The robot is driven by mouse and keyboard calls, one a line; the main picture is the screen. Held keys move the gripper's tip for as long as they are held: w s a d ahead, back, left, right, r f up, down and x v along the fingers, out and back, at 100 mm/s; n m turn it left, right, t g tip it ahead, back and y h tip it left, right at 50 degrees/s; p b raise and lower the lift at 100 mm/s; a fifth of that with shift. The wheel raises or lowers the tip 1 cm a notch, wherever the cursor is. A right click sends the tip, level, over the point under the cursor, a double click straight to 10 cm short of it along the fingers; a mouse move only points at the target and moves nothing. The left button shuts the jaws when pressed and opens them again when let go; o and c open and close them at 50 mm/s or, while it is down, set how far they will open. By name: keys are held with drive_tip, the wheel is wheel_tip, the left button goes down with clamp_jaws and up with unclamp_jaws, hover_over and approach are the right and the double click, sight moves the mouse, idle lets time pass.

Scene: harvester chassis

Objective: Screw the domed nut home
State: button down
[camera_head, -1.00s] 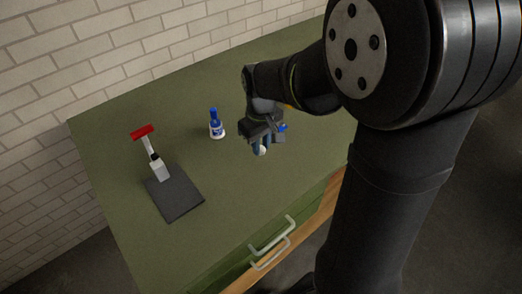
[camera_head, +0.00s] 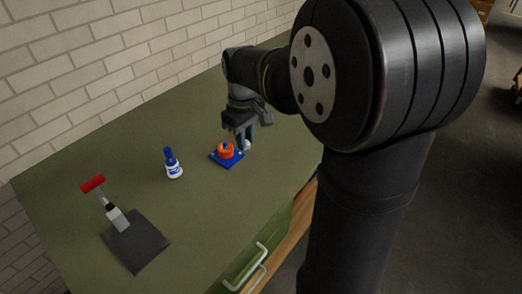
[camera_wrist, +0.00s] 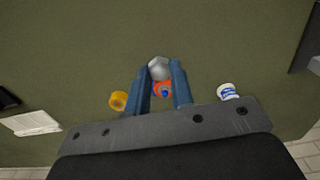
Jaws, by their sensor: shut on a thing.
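The domed nut (camera_wrist: 158,68) is silver, with a rounded top, and sits between my fingertips. In the head view it is a small pale spot (camera_head: 246,145) at the finger ends. My gripper (camera_wrist: 160,76) is shut on it, with one blue finger on each side. A blue square base (camera_head: 224,160) with an orange-red round part (camera_head: 226,150) lies on the green bench, just left of my fingers in the head view. In the wrist view the orange-red part (camera_wrist: 163,90) shows below the nut, between the fingers. The nut appears apart from the base, but the exact gap cannot be told.
A white bottle with a blue cap (camera_head: 172,165) stands left of the base. A yellow ring (camera_wrist: 118,101) shows in the wrist view. The green bench top (camera_head: 150,120) is otherwise largely clear.

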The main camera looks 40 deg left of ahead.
hover_over(225, 143)
drive_tip(key=shift+a+f, duration=0.1)
drive_tip(key=shift+f, duration=0.15)
drive_tip(key=shift+f, duration=2.2)
drive_tip(key=shift+f, duration=0.25)
idle(0.5)
drive_tip(key=shift+f, duration=0.4)
drive_tip(key=shift+f, duration=0.5)
idle(0.8)
drive_tip(key=c, duration=1.2)
unclamp_jaws()
